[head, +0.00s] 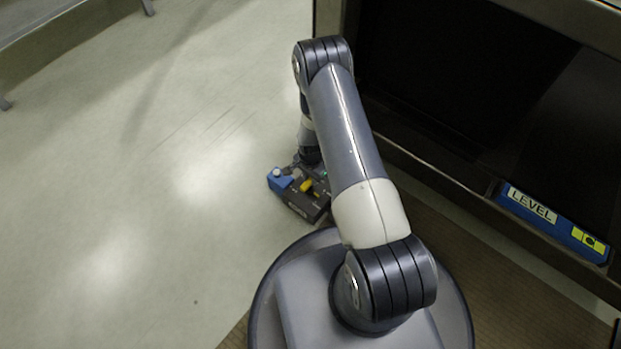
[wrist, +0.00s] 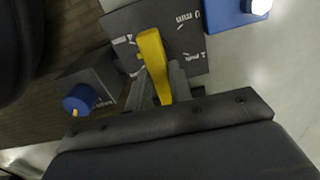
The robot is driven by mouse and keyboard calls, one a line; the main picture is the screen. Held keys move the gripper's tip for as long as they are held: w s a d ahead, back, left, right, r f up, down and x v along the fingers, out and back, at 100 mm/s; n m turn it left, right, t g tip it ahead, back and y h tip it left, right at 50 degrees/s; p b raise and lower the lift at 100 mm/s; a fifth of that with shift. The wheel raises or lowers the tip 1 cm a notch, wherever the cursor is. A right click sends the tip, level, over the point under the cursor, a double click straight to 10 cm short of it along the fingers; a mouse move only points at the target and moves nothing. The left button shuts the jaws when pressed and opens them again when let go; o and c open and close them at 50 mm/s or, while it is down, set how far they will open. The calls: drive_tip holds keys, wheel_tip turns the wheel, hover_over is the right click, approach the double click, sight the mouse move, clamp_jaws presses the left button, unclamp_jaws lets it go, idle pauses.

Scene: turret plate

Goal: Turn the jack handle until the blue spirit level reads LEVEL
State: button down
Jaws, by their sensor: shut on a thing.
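The yellow jack handle (wrist: 152,55) stands out from a dark plate with white markings (wrist: 193,62) in the wrist view. My gripper (wrist: 160,82) is shut on the handle, one grey finger on each side. In the head view the yellow handle (head: 307,185) shows small on the dark unit near the floor, and my arm partly hides the area. The blue spirit level (head: 563,229) is at the right on the dark frame's lower edge. It bears a white label with LEVEL and a yellow window with a dark mark. The bubble position is too small to tell.
A blue block with a white knob (wrist: 233,14) is beside the plate. A blue round knob (wrist: 78,100) on a dark box is at the left in the wrist view. A large dark cabinet (head: 440,75) stands at the right.

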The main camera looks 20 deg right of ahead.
drive_tip(key=m+b, duration=0.2)
drive_tip(key=m, duration=0.3)
drive_tip(key=shift+m, duration=0.3)
idle(0.4)
drive_tip(key=c, duration=1.3)
unclamp_jaws()
drive_tip(key=shift+r, duration=0.1)
wheel_tip(320, 180, up, 11)
drive_tip(key=p, duration=0.4)
